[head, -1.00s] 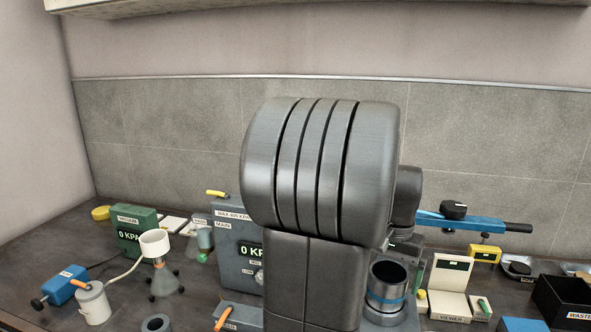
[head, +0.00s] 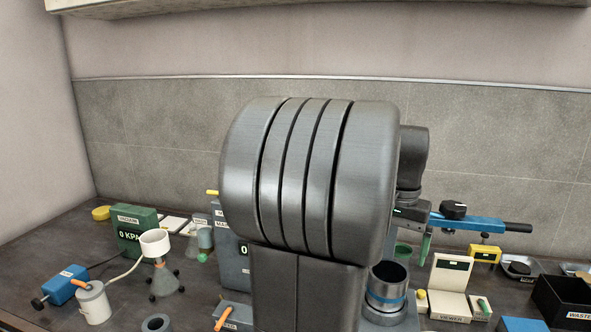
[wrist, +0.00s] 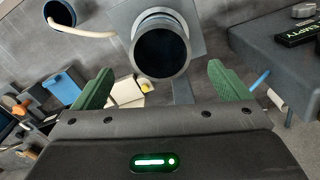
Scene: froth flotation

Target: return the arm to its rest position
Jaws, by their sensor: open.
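My gripper (head: 426,243) shows in the head view just right of my large dark arm link, with a green finger pointing down above the bench. In the wrist view, the two green fingers of my gripper (wrist: 161,82) stand wide apart with nothing held between them. A dark, round, open-topped vessel (wrist: 160,52) lies beyond the fingers in that view. In the head view, a grey cylinder with a blue band (head: 387,287) stands below and left of my gripper, apart from it. My arm hides the middle of the bench.
A blue bar with a black handle (head: 480,222) sits close right of my gripper. A cream box (head: 450,285), a yellow device (head: 484,253) and a black waste bin (head: 562,300) stand right. A white funnel (head: 155,243) and green vacuum gauge (head: 135,232) stand left.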

